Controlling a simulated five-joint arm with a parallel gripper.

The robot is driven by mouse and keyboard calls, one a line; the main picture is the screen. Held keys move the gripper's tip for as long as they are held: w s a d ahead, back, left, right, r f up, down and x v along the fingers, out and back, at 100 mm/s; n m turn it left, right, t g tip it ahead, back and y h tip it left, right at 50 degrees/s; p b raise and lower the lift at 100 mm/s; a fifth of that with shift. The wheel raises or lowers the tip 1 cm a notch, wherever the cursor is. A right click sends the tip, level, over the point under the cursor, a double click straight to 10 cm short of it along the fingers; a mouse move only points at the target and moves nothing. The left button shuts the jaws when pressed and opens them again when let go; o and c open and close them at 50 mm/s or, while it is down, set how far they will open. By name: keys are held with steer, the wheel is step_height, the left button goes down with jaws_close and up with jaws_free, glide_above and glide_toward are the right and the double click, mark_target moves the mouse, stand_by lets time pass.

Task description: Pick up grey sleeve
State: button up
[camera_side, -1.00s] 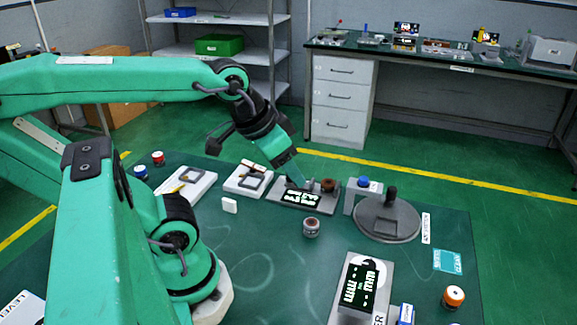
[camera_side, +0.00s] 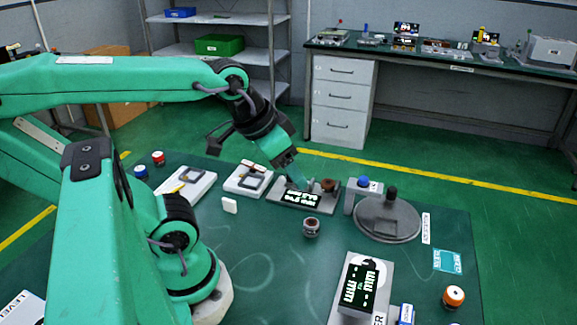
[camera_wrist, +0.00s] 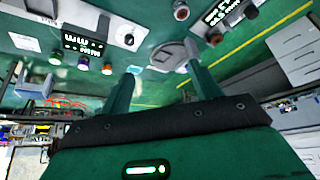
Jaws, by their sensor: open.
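A small grey cylinder with a brownish top (camera_side: 311,227) stands upright on the green table, in front of a grey fixture with a lit display (camera_side: 285,205). It looks like the grey sleeve, but it is too small to be sure. My gripper (camera_side: 300,182) is above the back of that fixture, behind the cylinder and apart from it. In the wrist view my gripper (camera_wrist: 163,78) shows two spread green fingers with nothing between them. The fingertips are hard to make out in the side view.
A brown round part (camera_side: 328,185) is on the fixture close to my gripper. A grey disc with a dark post (camera_side: 387,220) and a blue-topped stand (camera_side: 363,184) are to the right. A display box (camera_side: 360,283) stands in front. The table left of it is clear.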

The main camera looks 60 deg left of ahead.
steer(key=g, duration=0.5)
glide_above(311, 222)
step_height(311, 222, down, 16)
steer(key=shift+s+r, duration=0.1)
steer(key=shift+a+f+g, duration=0.2)
steer(key=shift+f+g, duration=0.1)
steer(key=shift+f, duration=1.45)
steer(key=shift+d+f, duration=0.2)
steer(key=shift+f, duration=2.4)
steer(key=shift+c, duration=0.2)
